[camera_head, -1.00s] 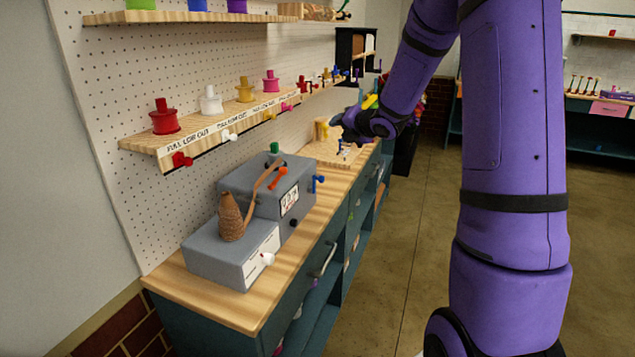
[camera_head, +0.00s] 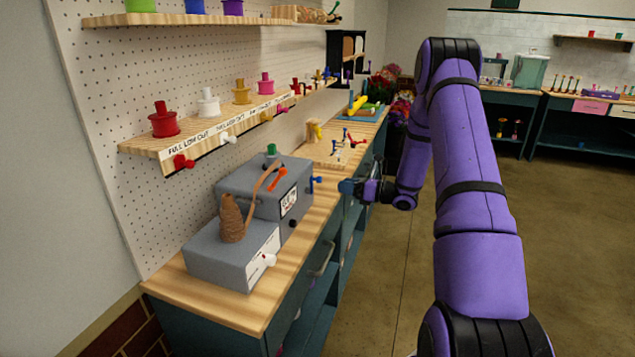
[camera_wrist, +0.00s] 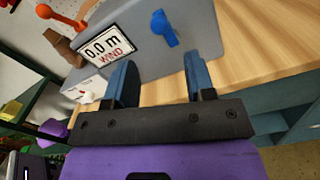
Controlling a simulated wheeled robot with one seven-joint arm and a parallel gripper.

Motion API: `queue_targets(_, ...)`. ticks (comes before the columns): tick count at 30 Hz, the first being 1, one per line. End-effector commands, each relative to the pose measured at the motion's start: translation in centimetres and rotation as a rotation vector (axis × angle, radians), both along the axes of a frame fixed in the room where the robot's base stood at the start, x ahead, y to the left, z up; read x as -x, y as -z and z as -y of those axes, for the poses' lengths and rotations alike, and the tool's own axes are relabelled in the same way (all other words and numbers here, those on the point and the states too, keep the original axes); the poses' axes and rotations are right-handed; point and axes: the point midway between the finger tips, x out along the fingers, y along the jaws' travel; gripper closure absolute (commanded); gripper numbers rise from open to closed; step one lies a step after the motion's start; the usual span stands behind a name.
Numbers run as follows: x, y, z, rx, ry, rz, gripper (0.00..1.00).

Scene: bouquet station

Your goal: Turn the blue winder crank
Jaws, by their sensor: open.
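The blue winder crank (camera_head: 316,181) sticks out of the right end of the grey winder box (camera_head: 297,201). It also shows in the wrist view (camera_wrist: 164,29), ahead of my fingertips and between their lines. My gripper (camera_head: 346,187) is just to the right of the crank, near the bench's front edge. In the wrist view its two blue fingers (camera_wrist: 158,75) are spread apart with nothing between them. They do not appear to touch the crank. A label reading "0.0 m WIND" (camera_wrist: 104,51) is on the winder's face.
A shelf (camera_head: 180,145) with coloured spools hangs above. A wooden board with small levers (camera_head: 335,153) lies beyond. The floor to the right is clear.

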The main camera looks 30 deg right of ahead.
Motion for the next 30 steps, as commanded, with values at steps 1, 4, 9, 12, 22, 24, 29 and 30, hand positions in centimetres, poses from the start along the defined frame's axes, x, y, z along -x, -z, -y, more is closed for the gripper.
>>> queue_targets(1, -0.6, 0.0, -0.5, -0.001, -0.003, 0.001, 0.50)
queue_targets(4, -1.9, 0.0, -1.7, -0.001, -0.003, -0.001, 0.50)
queue_targets(9, -4.4, 0.0, -3.5, -0.001, -0.002, -0.001, 0.50)
queue_targets(12, -5.6, 0.0, -4.4, 0.000, -0.001, -0.001, 0.50)
queue_targets(22, -7.6, 0.0, -5.9, -0.001, 0.001, -0.002, 0.50)
queue_targets(24, -7.6, 0.0, -6.0, -0.001, 0.001, -0.002, 0.50)
queue_targets(29, -7.6, 0.0, -6.0, -0.001, 0.001, -0.002, 0.50)
queue_targets(30, -7.6, 0.0, -6.0, -0.001, 0.001, -0.002, 0.53)
